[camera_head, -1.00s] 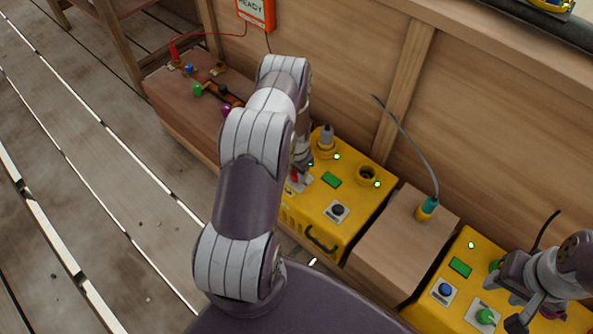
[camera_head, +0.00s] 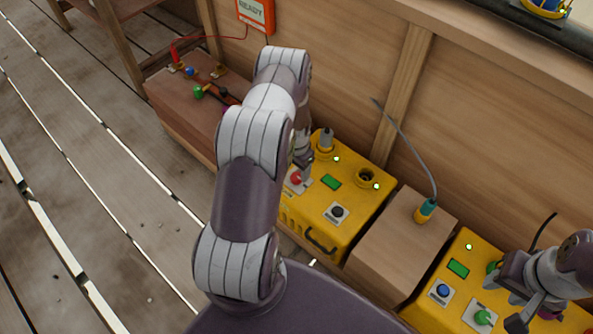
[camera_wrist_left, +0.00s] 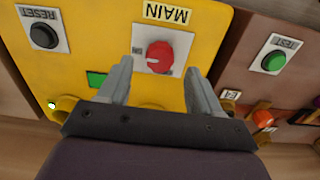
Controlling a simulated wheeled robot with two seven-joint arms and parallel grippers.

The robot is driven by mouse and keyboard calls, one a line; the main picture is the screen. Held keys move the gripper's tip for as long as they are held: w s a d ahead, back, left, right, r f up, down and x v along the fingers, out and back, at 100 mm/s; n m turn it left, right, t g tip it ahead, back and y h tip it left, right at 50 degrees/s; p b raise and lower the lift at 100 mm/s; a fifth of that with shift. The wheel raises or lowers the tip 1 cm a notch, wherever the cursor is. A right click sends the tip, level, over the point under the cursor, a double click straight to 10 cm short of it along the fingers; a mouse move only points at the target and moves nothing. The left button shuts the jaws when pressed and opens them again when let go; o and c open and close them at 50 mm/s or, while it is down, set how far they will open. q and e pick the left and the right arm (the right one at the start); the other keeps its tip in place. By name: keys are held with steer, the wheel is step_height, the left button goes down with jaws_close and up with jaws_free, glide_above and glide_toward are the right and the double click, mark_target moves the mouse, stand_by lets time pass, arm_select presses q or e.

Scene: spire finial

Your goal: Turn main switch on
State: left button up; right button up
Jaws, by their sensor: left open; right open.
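The main switch is a red rotary knob with a pale mark (camera_wrist_left: 160,57) on a white plate under the label MAIN, which appears upside down in the left wrist view. It also shows in the head view as a red knob (camera_head: 296,179) on the left yellow box (camera_head: 352,190). My left gripper (camera_wrist_left: 163,80) is open, with one finger on each side of the knob's line and the knob between and just beyond the tips. No contact is visible. My right gripper (camera_head: 517,312) is open over the right yellow box (camera_head: 425,310), at the lower right.
A black RESET button (camera_wrist_left: 44,36) and a green screen (camera_wrist_left: 96,79) share the yellow box. A brown box (camera_head: 180,110) with a green TEST button (camera_wrist_left: 274,60) stands beside it. A plain wooden box (camera_head: 385,255) separates the yellow boxes. The wooden wall (camera_head: 340,70) stands behind.

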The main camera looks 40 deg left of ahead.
mark_target(296, 176)
arm_select(q)
step_height(296, 176, up, 9)
steer(key=p, duration=0.2)
arm_select(e)
step_height(296, 176, up, 3)
steer(key=shift+r, duration=0.2)
arm_select(q)
steer(key=s+d+r+n, duration=0.1)
steer(key=s+d+r, duration=0.65)
steer(key=r, duration=0.25)
steer(key=s+d+r+n, duration=0.1)
steer(key=s+d+r, duration=0.5)
steer(key=d+r, duration=0.3)
step_height(296, 176, up, 33)
steer(key=d+m+t+p, duration=0.1)
steer(key=p, duration=2.9)
arm_select(e)
step_height(296, 176, up, 30)
steer(key=shift+f, duration=0.25)
arm_select(q)
steer(key=shift+w+d+r, duration=0.1)
